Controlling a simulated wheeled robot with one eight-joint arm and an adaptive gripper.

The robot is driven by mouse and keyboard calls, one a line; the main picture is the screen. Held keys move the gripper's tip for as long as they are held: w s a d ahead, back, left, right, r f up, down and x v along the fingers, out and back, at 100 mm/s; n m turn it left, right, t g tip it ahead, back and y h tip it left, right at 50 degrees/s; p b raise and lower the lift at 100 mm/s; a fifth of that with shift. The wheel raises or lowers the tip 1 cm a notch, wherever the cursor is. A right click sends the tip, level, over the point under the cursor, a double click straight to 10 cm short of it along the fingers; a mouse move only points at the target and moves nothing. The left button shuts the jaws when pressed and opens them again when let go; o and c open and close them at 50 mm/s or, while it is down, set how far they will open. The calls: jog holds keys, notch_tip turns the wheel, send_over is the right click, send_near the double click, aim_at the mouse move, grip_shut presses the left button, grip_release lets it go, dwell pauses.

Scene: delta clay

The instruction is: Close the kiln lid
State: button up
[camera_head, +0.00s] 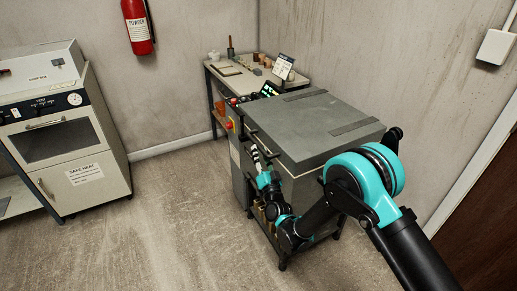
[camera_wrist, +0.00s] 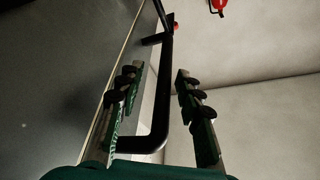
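The kiln (camera_head: 298,163) is a grey box on a dark stand, with a broad grey lid (camera_head: 315,121) on top. The lid lies flat, nearly level over the body; whether a thin gap remains at its edge I cannot tell. A black bar handle (camera_wrist: 168,85) runs along the kiln's side in the wrist view. My gripper (camera_head: 256,154) is at the front left side of the kiln, below the lid's edge. In the wrist view my gripper (camera_wrist: 157,72) has its two fingers apart, with the handle between them and a visible gap to the right finger.
A red button (camera_head: 230,124) sits on the kiln's left side. A small table (camera_head: 245,82) with pots and tools stands behind. A white oven cabinet (camera_head: 65,130) is at left, a fire extinguisher (camera_head: 138,26) on the wall. The floor between cabinet and kiln is clear.

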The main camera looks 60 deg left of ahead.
jog(key=v, duration=0.4)
jog(key=shift+s+d+f, duration=0.1)
jog(key=shift+d, duration=0.1)
dwell(0.5)
